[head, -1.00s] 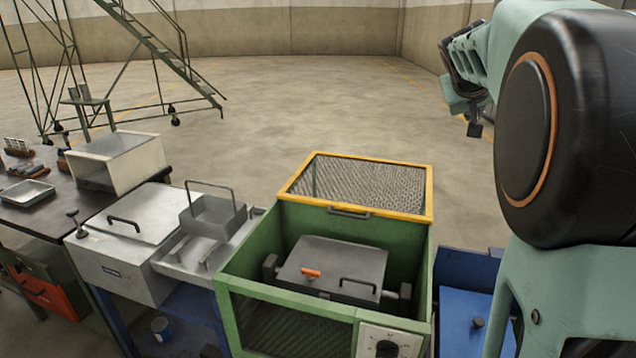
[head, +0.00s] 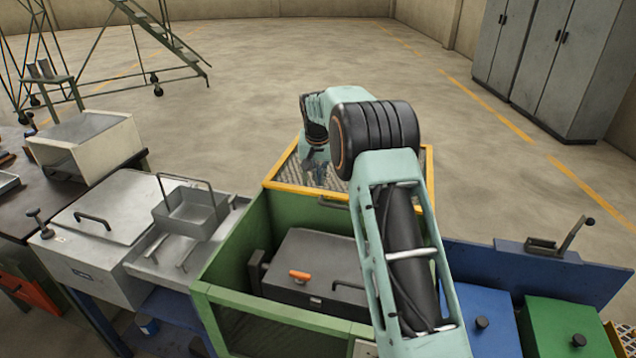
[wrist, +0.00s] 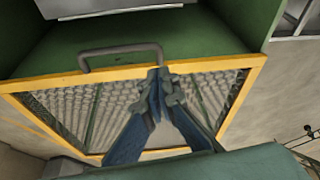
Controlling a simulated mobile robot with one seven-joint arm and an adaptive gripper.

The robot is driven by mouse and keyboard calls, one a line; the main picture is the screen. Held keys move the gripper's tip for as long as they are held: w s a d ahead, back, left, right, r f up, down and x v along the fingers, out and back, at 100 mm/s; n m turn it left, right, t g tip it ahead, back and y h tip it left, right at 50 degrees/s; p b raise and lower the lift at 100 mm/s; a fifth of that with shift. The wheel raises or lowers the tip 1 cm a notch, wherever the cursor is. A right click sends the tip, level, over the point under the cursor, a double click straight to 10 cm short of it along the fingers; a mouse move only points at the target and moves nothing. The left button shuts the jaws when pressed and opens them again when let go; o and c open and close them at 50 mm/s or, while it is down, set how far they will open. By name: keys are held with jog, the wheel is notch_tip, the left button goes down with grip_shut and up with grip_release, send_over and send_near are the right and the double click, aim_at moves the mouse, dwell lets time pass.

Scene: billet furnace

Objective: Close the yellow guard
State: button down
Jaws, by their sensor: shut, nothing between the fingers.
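The yellow guard (head: 277,186) is a yellow frame with wire mesh. It stands open, tilted back at the rear of the green box (head: 229,254). Its grey handle (wrist: 125,50) shows in the wrist view on the frame's edge beside the box. My gripper (head: 319,182) is over the guard's mesh in the head view, partly hidden by my arm. In the wrist view my gripper (wrist: 159,76) is shut and empty, its tips near the yellow edge, right of the handle. I cannot tell whether they touch it.
Inside the green box is a dark lidded block (head: 312,262) with an orange handle. A grey machine with a wire-handled tray (head: 191,208) stands at left. Blue (head: 482,318) and green (head: 562,328) lids lie at right. Open floor lies behind.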

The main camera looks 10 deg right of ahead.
aim_at(320, 194)
jog(key=p+x, duration=0.1)
jog(key=x, duration=0.8)
jog(key=shift+d+p, duration=0.1)
jog(key=shift+p, duration=0.2)
